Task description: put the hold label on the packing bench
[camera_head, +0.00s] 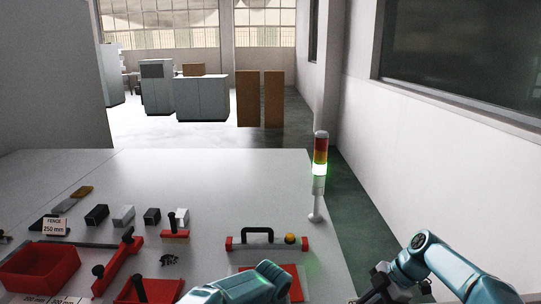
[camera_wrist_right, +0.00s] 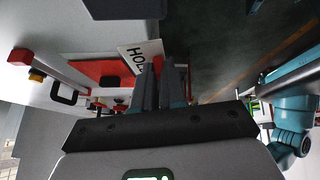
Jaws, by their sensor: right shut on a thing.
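The hold label (camera_wrist_right: 139,54), a white card with black "HO" lettering showing, is at the fingertips of my right gripper (camera_wrist_right: 160,72) in the right wrist view. The gripper is shut on it, and the fingers hide part of the lettering. The label does not show in the head view, where my right gripper (camera_head: 374,290) is at the lower right, beyond the bench's right edge. The packing bench (camera_head: 240,185) is the wide pale top. My left arm comes in at the bottom middle; its gripper is not visible.
The bench's far middle is clear.

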